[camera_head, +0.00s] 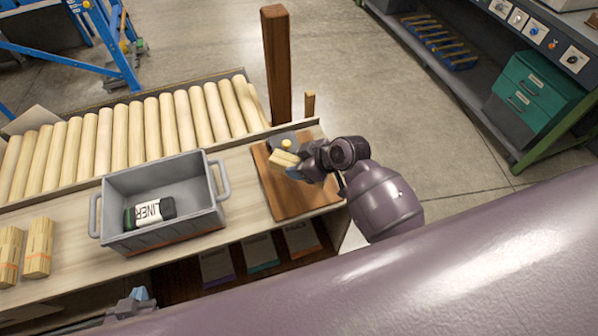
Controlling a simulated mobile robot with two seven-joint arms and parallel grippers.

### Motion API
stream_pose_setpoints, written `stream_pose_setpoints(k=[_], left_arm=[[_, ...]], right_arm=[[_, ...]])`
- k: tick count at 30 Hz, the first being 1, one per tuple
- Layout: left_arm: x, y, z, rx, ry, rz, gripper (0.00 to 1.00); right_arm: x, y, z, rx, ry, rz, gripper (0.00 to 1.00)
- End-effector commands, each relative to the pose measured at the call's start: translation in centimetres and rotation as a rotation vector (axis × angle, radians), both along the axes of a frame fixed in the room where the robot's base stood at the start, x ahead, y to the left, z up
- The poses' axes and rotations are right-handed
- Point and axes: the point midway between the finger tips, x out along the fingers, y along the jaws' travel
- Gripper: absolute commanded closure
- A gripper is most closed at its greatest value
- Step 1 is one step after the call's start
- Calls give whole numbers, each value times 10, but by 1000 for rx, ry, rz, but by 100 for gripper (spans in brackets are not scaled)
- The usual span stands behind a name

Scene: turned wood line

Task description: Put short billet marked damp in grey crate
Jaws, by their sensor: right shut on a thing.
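The grey crate (108,189) stands on the bench at the left of centre, with a handle at each end. Inside it lies a black roll-like item (150,211) with a white label reading "LINER" and a green end. My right gripper (293,170) is shut on a short pale wood billet (282,160), over the brown board to the right of the crate. No damp mark is readable on the billet. My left gripper (136,296) is low at the bottom left, in front of the bench and apart from the crate; its jaws are too small to judge.
A brown post (277,65) rises behind the board.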

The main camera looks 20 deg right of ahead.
Motion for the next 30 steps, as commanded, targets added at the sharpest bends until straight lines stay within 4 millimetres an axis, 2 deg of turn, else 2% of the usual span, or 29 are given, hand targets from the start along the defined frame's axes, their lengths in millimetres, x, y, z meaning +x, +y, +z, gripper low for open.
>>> stream_pose_setpoints(k=[1,6,15,21,30], left_arm=[[0,0,1,0,0,0,100],[0,0,1,0,-1,0,100],[0,0,1,0,-2,0,100],[1,0,1,1,-2,-1,100],[1,0,1,1,-2,-1,100]], right_arm=[[1,0,16,-2,-10,3,88],[1,0,62,-3,-10,2,88],[1,1,127,-2,-6,3,88],[1,1,150,0,-4,1,88],[0,1,158,0,-2,1,88]])
